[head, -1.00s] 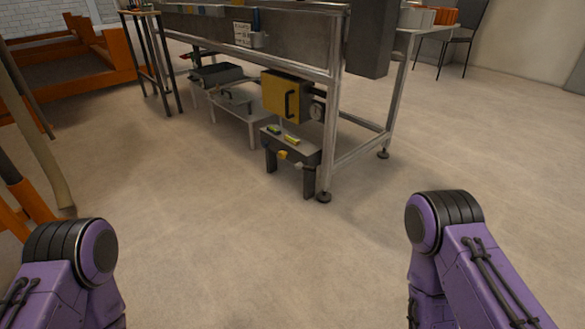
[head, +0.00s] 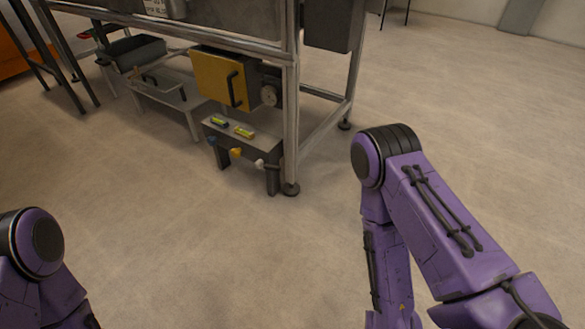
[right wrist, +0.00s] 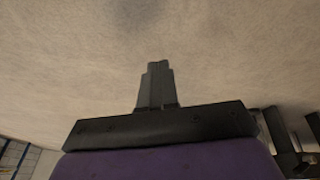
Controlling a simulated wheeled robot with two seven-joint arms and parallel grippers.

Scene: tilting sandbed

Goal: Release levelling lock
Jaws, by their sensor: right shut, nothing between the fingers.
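A small dark bench (head: 243,142) stands under the near corner of the metal frame. Two spirit levels, one green-yellow (head: 219,121) and one yellow (head: 245,132), lie on its top. On its front are a blue knob (head: 211,141), a yellow knob (head: 236,153) and a pale knob (head: 260,164). I cannot tell which of these is the levelling lock. My right gripper (right wrist: 157,72) is shut and empty above bare floor in the right wrist view. My left gripper is out of view.
A yellow box (head: 219,80) with a black handle and a round gauge (head: 269,95) hangs above the bench. The frame's metal leg (head: 291,130) stands close to its right side. A low grey stand (head: 165,91) is left. The floor in front is clear.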

